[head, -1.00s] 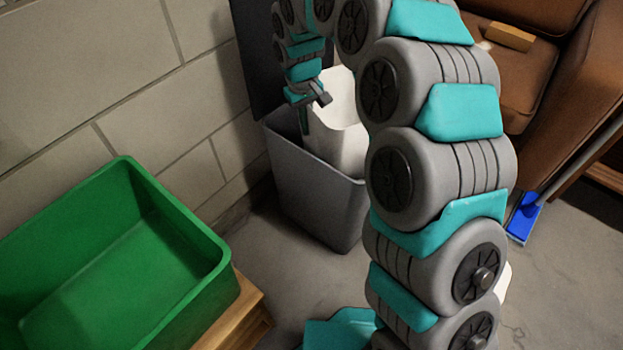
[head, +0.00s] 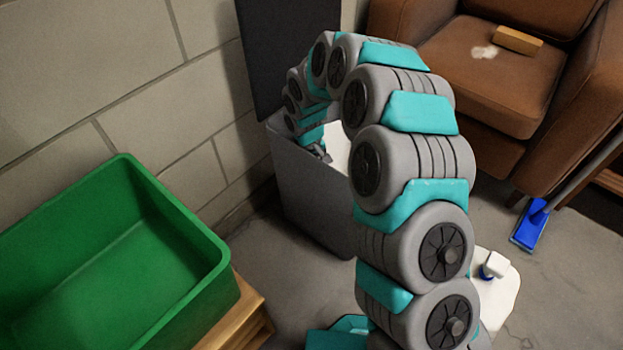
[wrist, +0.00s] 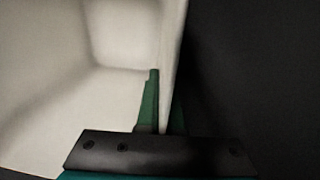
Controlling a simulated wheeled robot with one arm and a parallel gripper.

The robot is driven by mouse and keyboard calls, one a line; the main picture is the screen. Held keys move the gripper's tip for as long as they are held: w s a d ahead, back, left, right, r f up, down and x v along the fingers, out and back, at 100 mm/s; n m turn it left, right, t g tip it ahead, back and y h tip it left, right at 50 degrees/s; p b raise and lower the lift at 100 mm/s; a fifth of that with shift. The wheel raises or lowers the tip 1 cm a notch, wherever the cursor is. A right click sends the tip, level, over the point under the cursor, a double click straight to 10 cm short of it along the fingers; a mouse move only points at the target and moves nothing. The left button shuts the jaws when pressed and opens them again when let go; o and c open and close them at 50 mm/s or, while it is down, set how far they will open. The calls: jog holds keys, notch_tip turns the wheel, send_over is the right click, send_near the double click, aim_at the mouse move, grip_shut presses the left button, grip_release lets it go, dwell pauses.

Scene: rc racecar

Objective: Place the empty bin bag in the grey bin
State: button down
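The grey bin (head: 310,205) stands on the floor against the block wall, with its dark lid (head: 287,55) raised behind it. The white empty bin bag (head: 339,143) shows inside the bin's mouth, partly hidden by my arm. My gripper (head: 318,152) is down at the bin's opening. In the wrist view, the fingers of my gripper (wrist: 160,105) are on either side of the bag's thin wall (wrist: 172,45), shut on it. The bag's open, hollow inside (wrist: 120,35) fills the left of that view. How deep the bag sits is hidden.
A green crate (head: 205,245) rests on a wooden support (head: 240,315) at the lower left. A brown armchair (head: 490,85) with a tan block (head: 518,40) stands at the upper right. A blue-headed brush (head: 530,225) and a white item (head: 495,290) lie on the floor.

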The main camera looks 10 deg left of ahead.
jog(key=shift+f, duration=1.45)
jog(key=c, duration=1.1)
grip_release()
jog(key=r, duration=0.4)
jog(key=r+p, duration=0.1)
jog(key=r, duration=0.7)
jog(key=shift+s+a+r, duration=0.1)
jog(key=shift+s+a, duration=0.15)
jog(key=shift+a, duration=0.1)
